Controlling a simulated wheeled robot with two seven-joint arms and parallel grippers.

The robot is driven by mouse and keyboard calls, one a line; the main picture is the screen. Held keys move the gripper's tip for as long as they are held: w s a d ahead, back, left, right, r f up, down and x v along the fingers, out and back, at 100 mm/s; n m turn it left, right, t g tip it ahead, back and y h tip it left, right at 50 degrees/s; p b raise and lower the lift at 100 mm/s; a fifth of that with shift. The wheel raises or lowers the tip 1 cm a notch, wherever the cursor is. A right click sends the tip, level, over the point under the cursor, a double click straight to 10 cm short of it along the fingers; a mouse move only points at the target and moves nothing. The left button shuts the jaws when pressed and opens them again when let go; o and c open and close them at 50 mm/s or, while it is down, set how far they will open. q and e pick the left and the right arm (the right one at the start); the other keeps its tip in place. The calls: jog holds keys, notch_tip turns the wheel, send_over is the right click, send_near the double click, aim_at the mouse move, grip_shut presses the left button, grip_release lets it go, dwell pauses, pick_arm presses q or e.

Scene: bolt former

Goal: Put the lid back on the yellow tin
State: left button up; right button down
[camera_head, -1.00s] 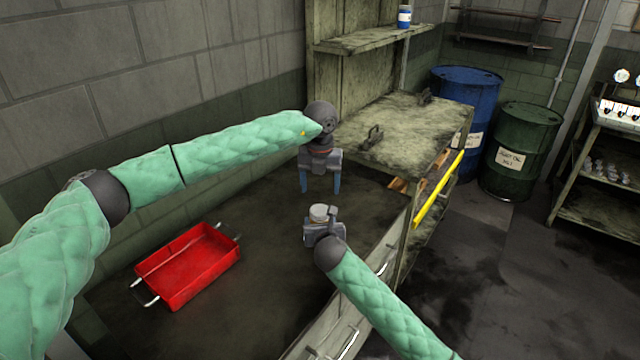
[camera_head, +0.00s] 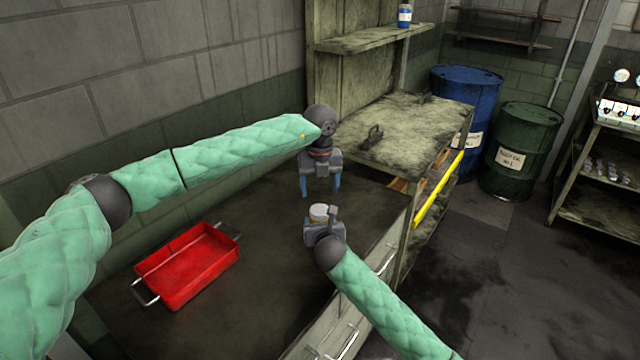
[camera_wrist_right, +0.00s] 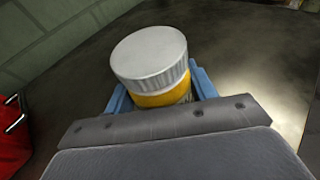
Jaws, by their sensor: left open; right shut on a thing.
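The yellow tin (camera_wrist_right: 162,98) is between the blue fingers of my right gripper (camera_wrist_right: 160,90), which is shut on it. The pale grey lid (camera_wrist_right: 150,54) sits on top of the tin; I cannot tell whether it is fully seated. In the head view the lid (camera_head: 319,211) shows as a small pale disc above my right gripper (camera_head: 320,222), and the tin's yellow side is mostly hidden. My left gripper (camera_head: 319,188) is open and empty, with its blue fingers pointing down, just behind and above the lid.
A red tray (camera_head: 190,265) with metal handles lies on the dark bench (camera_head: 270,270) at the left. A grimy metal cabinet (camera_head: 405,130) stands right behind my left gripper. The bench between tray and grippers is clear.

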aim_at(320, 210)
pick_arm(q)
notch_tip(320, 210, down, 7)
dwell(0.4)
jog(key=c, duration=1)
